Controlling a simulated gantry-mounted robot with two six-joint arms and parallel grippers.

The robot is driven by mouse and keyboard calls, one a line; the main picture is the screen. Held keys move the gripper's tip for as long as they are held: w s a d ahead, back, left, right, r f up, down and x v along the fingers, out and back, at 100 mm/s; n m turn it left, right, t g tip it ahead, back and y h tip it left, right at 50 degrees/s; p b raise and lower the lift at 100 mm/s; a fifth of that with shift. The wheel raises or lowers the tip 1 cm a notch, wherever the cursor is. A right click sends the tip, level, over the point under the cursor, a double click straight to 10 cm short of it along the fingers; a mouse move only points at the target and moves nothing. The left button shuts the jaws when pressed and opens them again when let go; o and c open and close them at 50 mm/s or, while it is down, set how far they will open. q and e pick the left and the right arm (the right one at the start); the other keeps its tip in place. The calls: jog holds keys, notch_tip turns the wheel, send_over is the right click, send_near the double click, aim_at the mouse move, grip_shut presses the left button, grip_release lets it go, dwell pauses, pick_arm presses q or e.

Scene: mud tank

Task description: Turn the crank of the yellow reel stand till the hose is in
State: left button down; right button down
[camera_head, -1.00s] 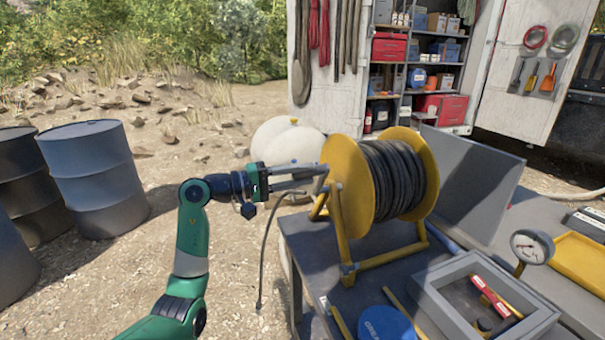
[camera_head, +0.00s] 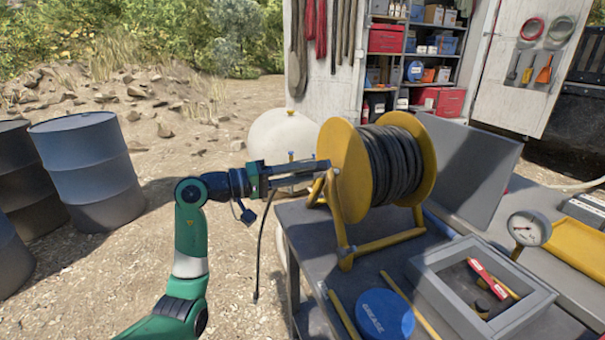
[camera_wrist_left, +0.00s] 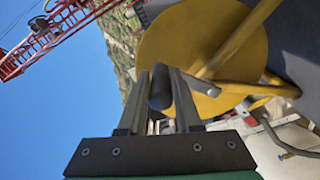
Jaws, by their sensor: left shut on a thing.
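The yellow reel stand (camera_head: 344,225) stands on the grey table, with dark hose (camera_head: 398,165) wound in many turns on its drum between two yellow flanges. A thin dark length of hose (camera_head: 260,255) hangs down left of the table, its upper part partly hidden behind my gripper. My left gripper (camera_head: 326,165) reaches in from the left to the crank on the reel's near left side. In the left wrist view its two fingers (camera_wrist_left: 166,76) are shut around the dark crank handle (camera_wrist_left: 159,90), beside the yellow flange. My right gripper is not in view.
Blue-grey drums (camera_head: 87,170) stand left on the ground. A white tank (camera_head: 282,140) is behind the reel.

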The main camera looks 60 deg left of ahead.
pick_arm(q)
jog(key=shift+a+f, duration=0.3)
jog(key=shift+f, duration=0.2)
jog(key=c, duration=0.8)
grip_release()
jog(key=shift+o, duration=1)
jog(key=shift+a+r, duration=0.1)
jog(key=shift+r, duration=0.2)
jog(key=shift+s+r, duration=0.1)
jog(key=shift+s, duration=0.15)
jog(key=s+p, duration=0.3)
jog(key=s, duration=0.8)
jog(key=shift+a, duration=0.35)
